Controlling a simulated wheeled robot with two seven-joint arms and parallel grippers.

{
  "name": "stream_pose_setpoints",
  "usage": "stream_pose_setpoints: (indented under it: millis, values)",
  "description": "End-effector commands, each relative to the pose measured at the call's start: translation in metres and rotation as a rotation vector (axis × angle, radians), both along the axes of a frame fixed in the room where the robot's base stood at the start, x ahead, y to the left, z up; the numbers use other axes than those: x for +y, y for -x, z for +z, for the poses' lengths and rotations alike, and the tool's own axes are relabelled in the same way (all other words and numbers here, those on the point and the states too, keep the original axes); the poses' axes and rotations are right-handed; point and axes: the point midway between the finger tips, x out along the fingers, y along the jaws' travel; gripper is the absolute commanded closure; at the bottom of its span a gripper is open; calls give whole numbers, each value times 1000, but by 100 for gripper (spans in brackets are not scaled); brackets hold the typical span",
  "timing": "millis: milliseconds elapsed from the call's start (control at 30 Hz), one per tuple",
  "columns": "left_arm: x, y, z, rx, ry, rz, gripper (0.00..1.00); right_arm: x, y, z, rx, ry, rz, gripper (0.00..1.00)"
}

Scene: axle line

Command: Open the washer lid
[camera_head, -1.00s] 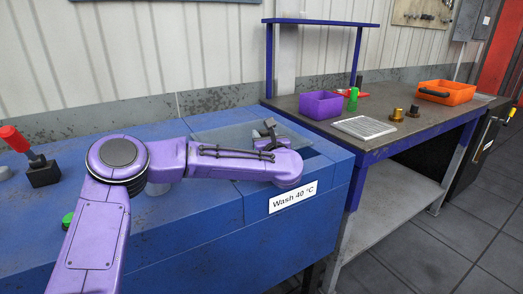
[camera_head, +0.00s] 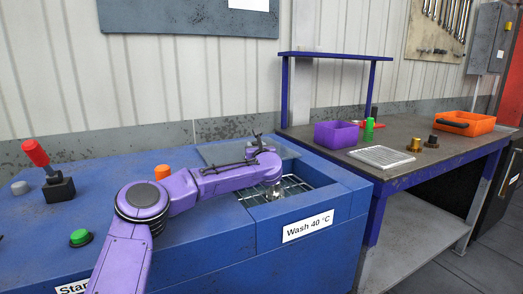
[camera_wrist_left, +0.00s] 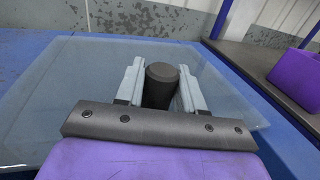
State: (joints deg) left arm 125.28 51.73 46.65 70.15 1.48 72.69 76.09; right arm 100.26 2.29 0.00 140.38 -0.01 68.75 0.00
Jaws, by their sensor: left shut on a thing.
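The washer (camera_head: 345,205) is a blue box with a "Wash 40 °C" label. Its lid (camera_head: 218,154) is a translucent glass panel at the back of the opening; part of the opening is uncovered and a wire rack (camera_head: 297,188) shows inside. In the left wrist view the lid (camera_wrist_left: 75,85) spreads under and around the fingers. My left gripper (camera_head: 257,138) is over the lid. In the wrist view its fingers (camera_wrist_left: 160,82) are on either side of a dark round knob (camera_wrist_left: 161,90), shut on it. My arm hides part of the opening. My right gripper is out of view.
On the washer top stand a red-handled lever (camera_head: 37,155), a green button (camera_head: 80,237) and an orange knob (camera_head: 162,172). At the right, a workbench (camera_head: 400,182) holds a purple bin (camera_head: 336,134), a grey tray (camera_head: 381,157), brass parts and an orange crate (camera_head: 465,123).

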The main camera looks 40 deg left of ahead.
Motion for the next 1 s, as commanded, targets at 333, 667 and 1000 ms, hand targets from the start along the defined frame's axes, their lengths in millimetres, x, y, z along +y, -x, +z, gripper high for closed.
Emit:
stream_pose_setpoints:
  millis: [333, 667, 1000]
  values:
    - [0, 0, 0, 0, 0, 0, 42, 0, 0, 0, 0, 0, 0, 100]
    - [-19, 13, 0, -1, 0, -4, 42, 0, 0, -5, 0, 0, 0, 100]
    - [-77, 58, 0, 0, 0, -2, 42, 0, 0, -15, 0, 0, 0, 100]
